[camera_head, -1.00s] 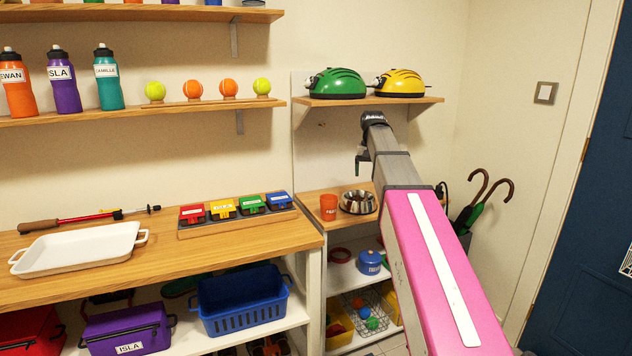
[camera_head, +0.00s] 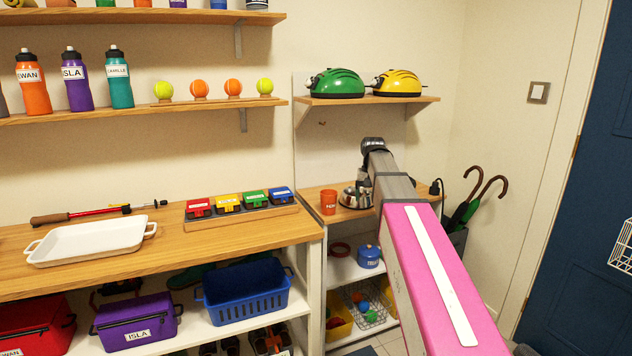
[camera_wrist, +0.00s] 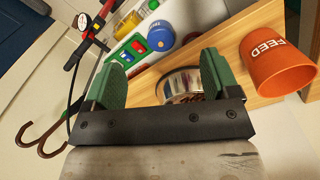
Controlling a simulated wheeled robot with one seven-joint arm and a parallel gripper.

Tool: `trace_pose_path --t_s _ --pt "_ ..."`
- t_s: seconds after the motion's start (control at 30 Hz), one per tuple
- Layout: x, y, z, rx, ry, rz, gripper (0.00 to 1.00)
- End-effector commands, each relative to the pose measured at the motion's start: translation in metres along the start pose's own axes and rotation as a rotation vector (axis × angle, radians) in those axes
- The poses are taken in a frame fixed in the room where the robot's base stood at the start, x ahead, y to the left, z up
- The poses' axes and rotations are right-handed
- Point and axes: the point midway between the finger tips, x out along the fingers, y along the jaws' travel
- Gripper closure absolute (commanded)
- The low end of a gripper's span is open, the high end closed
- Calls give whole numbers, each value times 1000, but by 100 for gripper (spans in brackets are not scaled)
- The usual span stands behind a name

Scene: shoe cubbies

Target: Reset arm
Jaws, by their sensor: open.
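My gripper (camera_head: 363,187) is over the small wooden shelf below the insect-shaped cases, seen from behind past my pink arm. In the wrist view its two green-padded fingers (camera_wrist: 162,72) are spread apart with nothing held between them. A metal bowl (camera_wrist: 181,80) with dark contents shows beyond the gap between the fingers. In the head view the bowl (camera_head: 347,199) is partly hidden by the gripper. An orange cup marked FEED (camera_wrist: 276,62) stands beside the bowl, to the right of the fingers; it also shows in the head view (camera_head: 328,202).
A green case (camera_head: 336,83) and a yellow case (camera_head: 398,83) sit on the shelf above my arm. Umbrellas (camera_head: 478,195) stand to the right. A white tray (camera_head: 88,245) and four-coloured boxes (camera_head: 240,203) are on the left bench.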

Motion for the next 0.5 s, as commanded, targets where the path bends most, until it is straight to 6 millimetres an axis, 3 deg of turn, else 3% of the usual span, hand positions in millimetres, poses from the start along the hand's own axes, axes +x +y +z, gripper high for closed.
trace_pose_path --t_s 0.27,0.5 --pt "91 4 44 -24 -5 0 19" --pt "174 10 95 -51 -3 0 19"
